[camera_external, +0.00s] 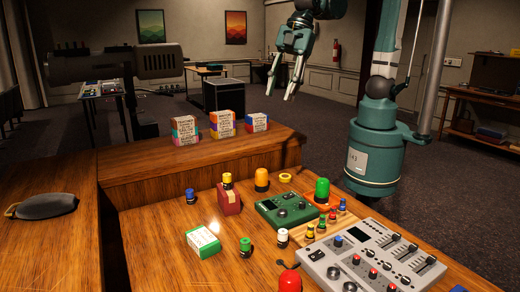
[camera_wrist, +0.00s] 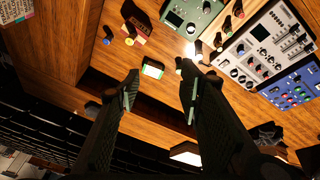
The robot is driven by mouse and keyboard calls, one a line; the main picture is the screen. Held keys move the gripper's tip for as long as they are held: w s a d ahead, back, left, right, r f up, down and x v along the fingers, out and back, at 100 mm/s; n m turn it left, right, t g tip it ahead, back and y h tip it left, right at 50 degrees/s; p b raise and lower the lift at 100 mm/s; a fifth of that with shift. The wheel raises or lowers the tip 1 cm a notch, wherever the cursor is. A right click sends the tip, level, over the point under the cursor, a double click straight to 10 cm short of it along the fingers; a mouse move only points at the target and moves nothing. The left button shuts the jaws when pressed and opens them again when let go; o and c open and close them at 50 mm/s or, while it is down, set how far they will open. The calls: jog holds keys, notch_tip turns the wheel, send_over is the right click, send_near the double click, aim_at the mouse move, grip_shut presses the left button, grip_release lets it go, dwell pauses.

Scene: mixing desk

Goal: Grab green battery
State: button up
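A small dark cylinder with a green top (camera_external: 245,247), which looks like the green battery, stands upright on the wooden desk (camera_external: 150,240), just right of a white-and-green box (camera_external: 203,242). In the wrist view a small green-topped thing (camera_wrist: 179,63) by the right fingertip seems to be the same cylinder. My gripper (camera_external: 281,82) is high above and beyond the desk, far from the cylinder, with its fingers pointing down. In the wrist view my gripper (camera_wrist: 160,87) has its fingers apart with nothing between them.
Similar small cylinders stand nearby, one white-topped (camera_external: 283,238) and one blue-topped (camera_external: 190,196). A green device (camera_external: 287,211), a grey mixer (camera_external: 370,262), a red knob (camera_external: 290,281) and a green dome (camera_external: 322,190) crowd the right. The desk's left part is mostly clear.

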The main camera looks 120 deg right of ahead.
jog(key=w+a+f+n+g, duration=0.1)
jog(key=w+a+f, duration=0.1)
jog(key=w+f, duration=0.15)
jog(key=w+a+f+n, duration=0.1)
jog(key=w+a+f, duration=0.15)
jog(key=w, duration=0.25)
jog(key=n+g+b, duration=0.3)
jog(key=n, duration=0.3)
send_over(245, 240)
jog(key=shift+h, duration=0.3)
notch_tip(245, 240, down, 25)
jog(key=shift+d+f, duration=0.1)
jog(key=shift+w+a+f+n, duration=0.2)
jog(key=shift+f+n, duration=0.1)
jog(key=shift+f, duration=0.15)
jog(key=shift+f, duration=1.3)
jog(key=shift+s+f+p, duration=0.15)
jog(key=shift+f+p, duration=0.2)
jog(key=shift+f, duration=2.25)
